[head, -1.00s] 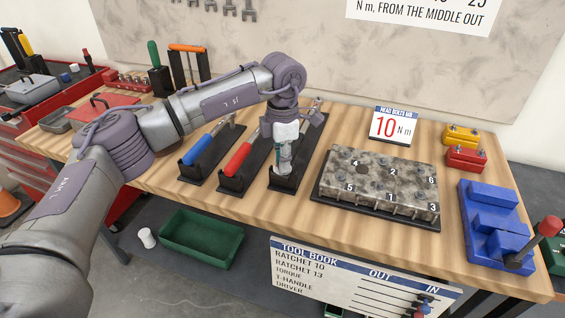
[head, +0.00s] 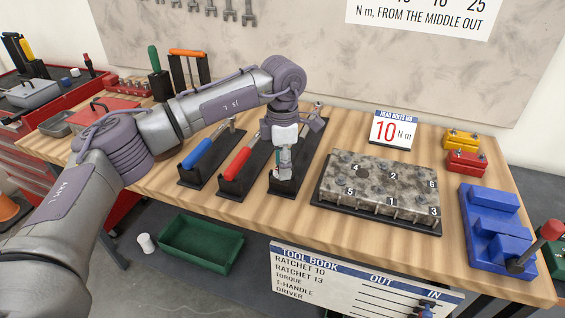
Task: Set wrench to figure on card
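The card (head: 393,129) stands at the back of the bench and reads "HEAD BOLTS M8, 10 Nm". My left gripper (head: 284,172) points down over the near end of the third black tool cradle (head: 284,188). A tool's metal head (head: 317,110) shows at that cradle's far end; its handle is hidden behind my gripper, so I cannot tell whether the fingers are closed on it. A blue-handled tool (head: 198,152) and a red-handled tool (head: 238,162) lie in the two cradles to the left. My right gripper is not in view.
A mottled block (head: 375,187) with numbered bolt positions sits on a black base right of my gripper. A blue holder (head: 492,230) stands at the right edge, with red and yellow blocks (head: 466,161) behind. A tool book board (head: 350,283) hangs at the front.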

